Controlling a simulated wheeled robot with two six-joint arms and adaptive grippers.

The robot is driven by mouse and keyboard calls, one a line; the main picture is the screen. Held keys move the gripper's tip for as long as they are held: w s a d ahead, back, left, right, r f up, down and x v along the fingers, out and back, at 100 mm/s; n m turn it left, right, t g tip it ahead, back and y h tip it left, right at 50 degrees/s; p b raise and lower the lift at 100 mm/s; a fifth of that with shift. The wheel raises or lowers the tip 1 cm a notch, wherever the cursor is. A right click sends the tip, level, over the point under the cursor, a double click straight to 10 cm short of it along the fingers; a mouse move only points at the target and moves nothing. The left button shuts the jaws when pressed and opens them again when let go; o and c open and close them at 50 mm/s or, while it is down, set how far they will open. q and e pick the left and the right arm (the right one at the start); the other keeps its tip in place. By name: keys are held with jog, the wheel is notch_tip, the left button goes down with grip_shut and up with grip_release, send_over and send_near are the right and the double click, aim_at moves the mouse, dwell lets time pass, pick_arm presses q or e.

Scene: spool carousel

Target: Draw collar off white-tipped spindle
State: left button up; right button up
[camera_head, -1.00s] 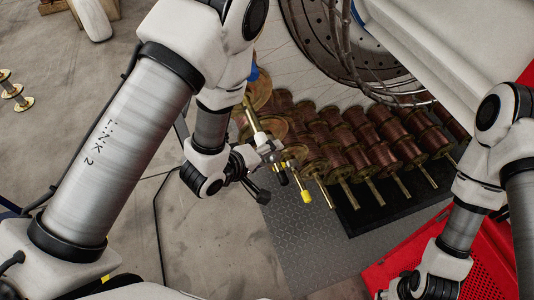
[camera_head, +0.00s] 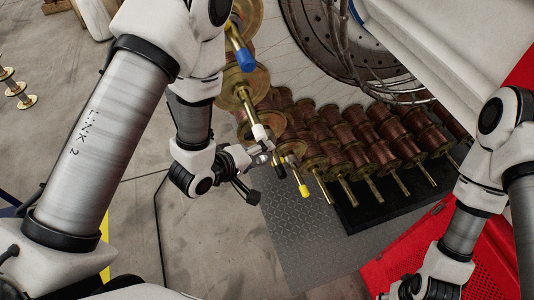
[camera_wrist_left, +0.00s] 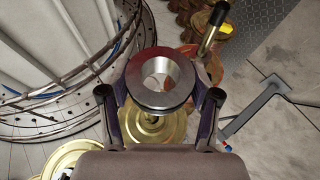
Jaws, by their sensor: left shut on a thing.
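The white-tipped spindle (camera_head: 259,132) is a brass rod that slants down from a brass-flanged spool (camera_head: 240,88) in the head view. My left gripper (camera_head: 268,151) is just beyond the white tip. In the left wrist view, my left gripper (camera_wrist_left: 160,98) is shut on a grey metal collar (camera_wrist_left: 135,94), a thick ring with an open bore. A pale and reddish patch shows through the bore. I cannot tell whether the collar is fully clear of the tip. My right arm shows at the lower right, its gripper outside the head view.
A yellow-tipped spindle (camera_head: 304,190) stands close beside the left gripper; it also shows in the left wrist view (camera_wrist_left: 208,43). A blue-tipped spindle (camera_head: 245,60) is above. Copper spools (camera_head: 380,150) line a dark mat. A red perforated panel (camera_head: 405,240) lies lower right.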

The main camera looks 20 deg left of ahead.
pick_arm(q)
jog(key=s+a+p, duration=0.3)
jog(key=s+a, duration=0.3)
jog(key=a, duration=0.2)
